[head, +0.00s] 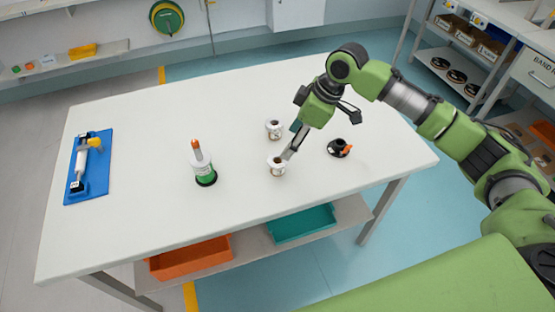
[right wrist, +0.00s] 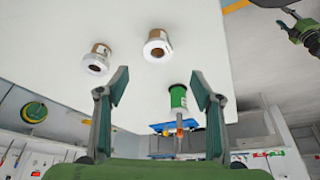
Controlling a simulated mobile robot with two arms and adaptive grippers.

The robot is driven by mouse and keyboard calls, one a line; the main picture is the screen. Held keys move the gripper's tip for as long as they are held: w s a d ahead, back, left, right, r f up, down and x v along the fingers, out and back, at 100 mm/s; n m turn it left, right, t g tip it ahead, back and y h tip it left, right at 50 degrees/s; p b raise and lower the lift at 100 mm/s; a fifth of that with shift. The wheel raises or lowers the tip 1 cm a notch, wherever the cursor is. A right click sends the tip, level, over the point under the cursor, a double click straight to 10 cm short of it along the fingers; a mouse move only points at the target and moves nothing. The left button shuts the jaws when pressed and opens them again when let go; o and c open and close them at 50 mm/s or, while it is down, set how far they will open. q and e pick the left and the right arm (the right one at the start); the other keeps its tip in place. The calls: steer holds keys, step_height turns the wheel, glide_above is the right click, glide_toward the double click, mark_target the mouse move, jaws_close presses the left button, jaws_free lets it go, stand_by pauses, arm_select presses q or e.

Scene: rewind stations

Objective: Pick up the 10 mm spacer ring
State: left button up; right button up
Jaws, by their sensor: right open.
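No 10 mm marking is readable, and I cannot tell which thing is the spacer ring. My right gripper (head: 289,155) is open, with its fingertips close beside the nearer roll; I cannot tell if they touch. In the right wrist view, the open fingers (right wrist: 160,75) show the nearer roll (right wrist: 158,46) just beyond the gap and the other roll (right wrist: 96,61) to the left.
A green and white post with an orange tip (head: 204,167) stands left of the rolls. A blue tray (head: 97,180) lies at the left end. Orange (head: 190,257) and teal bins (head: 302,224) are below.

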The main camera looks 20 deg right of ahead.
mark_target(286, 163)
steer(key=x, duration=0.3)
steer(key=shift+f, duration=0.2)
steer(key=shift+d+p+x, duration=0.15)
steer(key=shift+p+x, duration=0.2)
steer(key=shift+x, duration=1.05)
steer(key=shift+d+p+x, duration=0.15)
steer(key=shift+p+x, duration=0.2)
steer(key=shift+x, duration=1)
steer(key=shift+w, duration=0.1)
steer(key=c, duration=1.2)
